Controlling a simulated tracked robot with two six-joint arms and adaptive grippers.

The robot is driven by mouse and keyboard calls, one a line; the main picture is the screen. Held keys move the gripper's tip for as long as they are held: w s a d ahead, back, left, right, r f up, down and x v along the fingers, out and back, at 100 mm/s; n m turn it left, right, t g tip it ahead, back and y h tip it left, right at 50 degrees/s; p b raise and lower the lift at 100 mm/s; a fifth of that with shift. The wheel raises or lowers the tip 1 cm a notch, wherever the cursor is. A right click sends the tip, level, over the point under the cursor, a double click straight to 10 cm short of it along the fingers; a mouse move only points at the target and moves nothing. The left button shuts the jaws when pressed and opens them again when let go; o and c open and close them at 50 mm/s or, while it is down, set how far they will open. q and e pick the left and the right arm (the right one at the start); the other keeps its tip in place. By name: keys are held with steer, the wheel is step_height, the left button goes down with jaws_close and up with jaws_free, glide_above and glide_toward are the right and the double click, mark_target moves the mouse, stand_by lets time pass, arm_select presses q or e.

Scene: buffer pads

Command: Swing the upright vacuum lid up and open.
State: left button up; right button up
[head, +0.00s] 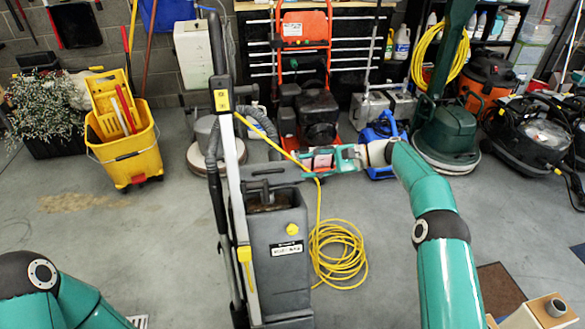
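The upright vacuum (280,265) stands in the middle of the head view, with a dark grey body, a tall handle and a yellow cord. Its dark grey lid (262,178) is at the top of the body. A brownish hollow shows just below it, so the lid looks at least partly raised; its exact angle is unclear. My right gripper (308,165) reaches in from the right, beside the lid's right end. Whether it touches the lid, and how far its fingers are apart, is too small to tell. My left arm shows at the lower left; its gripper is out of view.
A coiled yellow cord (338,255) lies on the floor right of the vacuum. A yellow mop bucket (128,150) stands at left. A floor polisher (205,150), an orange-framed machine (305,100) and a green machine (447,135) stand behind. The front-left floor is mostly clear.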

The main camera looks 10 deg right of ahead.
steer(key=shift+s+d+r, duration=0.15)
steer(key=shift+d, duration=0.4)
